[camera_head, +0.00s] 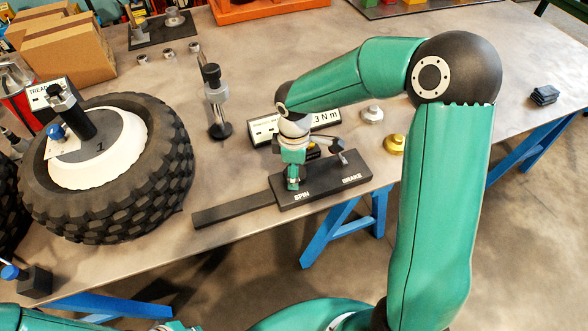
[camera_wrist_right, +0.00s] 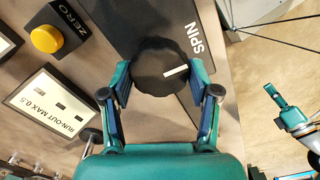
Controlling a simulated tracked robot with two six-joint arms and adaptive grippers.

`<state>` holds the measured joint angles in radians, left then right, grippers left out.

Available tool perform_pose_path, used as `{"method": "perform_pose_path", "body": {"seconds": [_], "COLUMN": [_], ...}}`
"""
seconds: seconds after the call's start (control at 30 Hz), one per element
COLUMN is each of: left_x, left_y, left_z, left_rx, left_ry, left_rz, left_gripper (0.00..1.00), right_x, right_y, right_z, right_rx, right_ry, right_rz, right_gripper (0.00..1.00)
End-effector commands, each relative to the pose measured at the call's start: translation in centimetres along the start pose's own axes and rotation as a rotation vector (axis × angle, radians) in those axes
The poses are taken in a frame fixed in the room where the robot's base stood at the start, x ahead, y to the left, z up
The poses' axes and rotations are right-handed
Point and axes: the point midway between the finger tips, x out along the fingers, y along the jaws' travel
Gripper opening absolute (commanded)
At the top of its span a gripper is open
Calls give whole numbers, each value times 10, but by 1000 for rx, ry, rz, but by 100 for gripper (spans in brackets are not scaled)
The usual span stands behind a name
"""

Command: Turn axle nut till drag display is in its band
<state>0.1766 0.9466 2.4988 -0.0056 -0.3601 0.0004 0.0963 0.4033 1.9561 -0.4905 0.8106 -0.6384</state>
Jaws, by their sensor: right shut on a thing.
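My right gripper (camera_head: 293,184) is over the SPIN end of a dark base (camera_head: 343,180). In the right wrist view, my right gripper (camera_wrist_right: 160,82) is shut on a dark scalloped knob (camera_wrist_right: 152,62) with a white mark, beside the word SPIN. A wheel (camera_head: 165,175) lies at left with a white hub marked 1; a dark post (camera_head: 75,118) stands on it.
A run-out display (camera_wrist_right: 55,105) and a yellow ZERO button (camera_wrist_right: 47,38) are near the knob. A BRAKE lever (camera_head: 345,155) is on the base's right. Silver (camera_head: 372,114) and brass (camera_head: 394,144) pieces lie behind the base.

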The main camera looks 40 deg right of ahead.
Motion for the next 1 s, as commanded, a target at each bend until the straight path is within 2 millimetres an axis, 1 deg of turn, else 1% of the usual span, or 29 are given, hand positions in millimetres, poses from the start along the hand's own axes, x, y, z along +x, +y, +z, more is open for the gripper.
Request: {"method": "perform_pose_path", "body": {"seconds": [0.07, 0.1, 0.17, 0.2, 0.23, 0.53, 0.67, 0.77, 0.87, 1.0], "left_x": [0, 0, 0, 0, 0, 0, -1, -1, 0, 0], "left_y": [0, 0, 0, 0, 0, 0, 0, 0, 0, 0], "left_z": [0, 0, 0, 0, 0, 0, 0, 0, 0, 0], "left_rx": [0, 0, 0, 0, 0, 0, 0, 0, 0, 0], "left_ry": [0, 0, 0, 0, 0, 0, 0, 0, 0, 0], "left_rz": [0, 0, 0, 0, 0, 0, 0, 0, 0, 0], "left_gripper": [0, 0, 0, 0, 0, 0, 0, 0, 0, 0], "right_x": [-1, -1, -1, -1, -1, -1, -7, -18, -35, -64], "right_y": [1, 1, 1, 1, 1, 0, 1, 1, 1, 1], "right_z": [-1, -1, -1, -1, -1, 0, 0, -1, -1, -1], "right_rx": [0, 0, 0, 0, 0, 1, 2, 1, 2, 1], "right_ry": [2, 2, 2, 2, 2, 1, 1, 2, 4, 5], "right_rz": [3, 3, 3, 3, 2, 1, 3, 5, 5, 5], "right_gripper": [26, 66, 76, 82, 86, 86, 86, 86, 86, 86]}}
